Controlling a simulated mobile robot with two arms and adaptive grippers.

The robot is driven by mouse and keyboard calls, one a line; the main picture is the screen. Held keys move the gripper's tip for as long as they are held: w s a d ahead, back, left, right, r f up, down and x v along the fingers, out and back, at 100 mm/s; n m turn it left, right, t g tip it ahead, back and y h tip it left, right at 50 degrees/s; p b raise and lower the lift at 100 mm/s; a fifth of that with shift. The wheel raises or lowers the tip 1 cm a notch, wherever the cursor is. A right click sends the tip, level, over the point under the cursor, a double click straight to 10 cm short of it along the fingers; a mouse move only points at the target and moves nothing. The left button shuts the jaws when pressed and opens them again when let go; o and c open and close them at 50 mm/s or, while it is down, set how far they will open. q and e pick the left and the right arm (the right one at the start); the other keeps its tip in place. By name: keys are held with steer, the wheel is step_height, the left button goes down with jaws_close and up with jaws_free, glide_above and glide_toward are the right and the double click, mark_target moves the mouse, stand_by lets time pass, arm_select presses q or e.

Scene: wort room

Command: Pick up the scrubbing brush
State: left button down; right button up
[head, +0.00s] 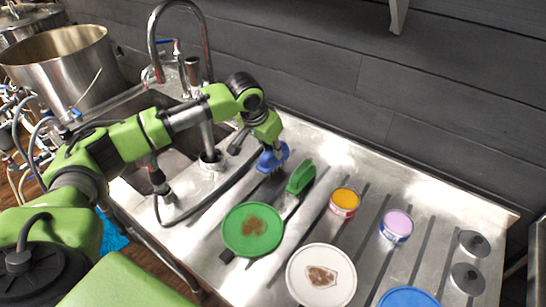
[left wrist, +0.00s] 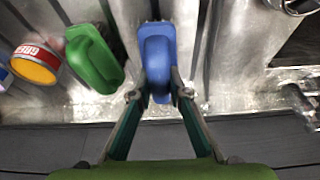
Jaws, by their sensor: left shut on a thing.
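A blue scrubbing brush (head: 273,158) is at the back of the steel counter, right of the sink tap. My left gripper (head: 268,146) reaches down to it from above and is shut on it. In the left wrist view the blue brush (left wrist: 157,45) sits between the two fingertips (left wrist: 158,94), which touch its sides. I cannot tell whether it still rests on the counter. A green brush-like item with a handle (head: 301,176) stands just right of it, apart from the gripper; it also shows in the left wrist view (left wrist: 93,58). My right gripper is not in view.
A green plate (head: 252,230), a white plate (head: 321,276) and a blue plate (head: 408,298) lie along the counter's front. An orange-topped tin (head: 344,202) and a lilac-topped tin (head: 397,225) stand to the right. The tap (head: 207,50) and dark wall are close behind.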

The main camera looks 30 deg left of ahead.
arm_select(q)
steer(key=s+a+r+b, duration=0.2)
steer(key=s+a+r, duration=0.7)
steer(key=s+r, duration=0.1)
steer(key=shift+s+r, duration=0.3)
steer(key=shift+a, duration=0.1)
